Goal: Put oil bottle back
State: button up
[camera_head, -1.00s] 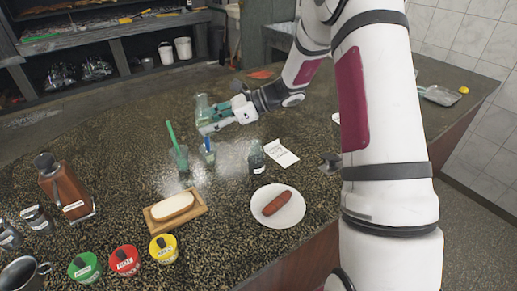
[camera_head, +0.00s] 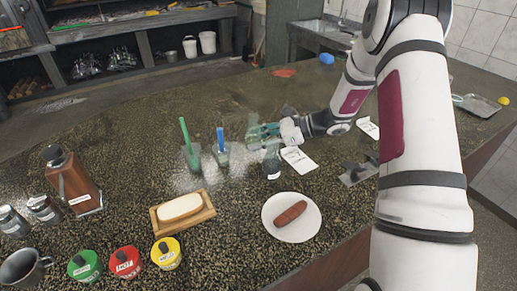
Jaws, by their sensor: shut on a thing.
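My gripper (camera_head: 262,132) is shut on a clear greenish bottle (camera_head: 252,128), which looks like the oil bottle; no label on it can be read. The bottle is roughly upright at the gripper's left end. Whether its base touches the counter (camera_head: 120,150) cannot be told. A dark bottle (camera_head: 272,165) with a white label stands on the counter just in front of the gripper in the picture. Its top is partly lost against the gripper. Any gap between them is unclear.
Left of the gripper stand glasses with a green brush (camera_head: 186,135) and a blue brush (camera_head: 220,139). A paper note (camera_head: 298,160) lies to the right. A plate (camera_head: 271,218) with a sausage and a wooden butter board (camera_head: 158,228) are nearer. The far left counter is clear.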

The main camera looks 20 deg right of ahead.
jog(key=shift+f, duration=1.9)
jog(key=shift+f, duration=0.1)
jog(key=o, duration=1.1)
jog(key=shift+c, duration=0.2)
jog(key=shift+r, duration=0.2)
jog(key=b+v, duration=0.1)
jog(key=v, duration=1.1)
jog(key=shift+f, duration=0.15)
jog(key=shift+d, duration=0.15)
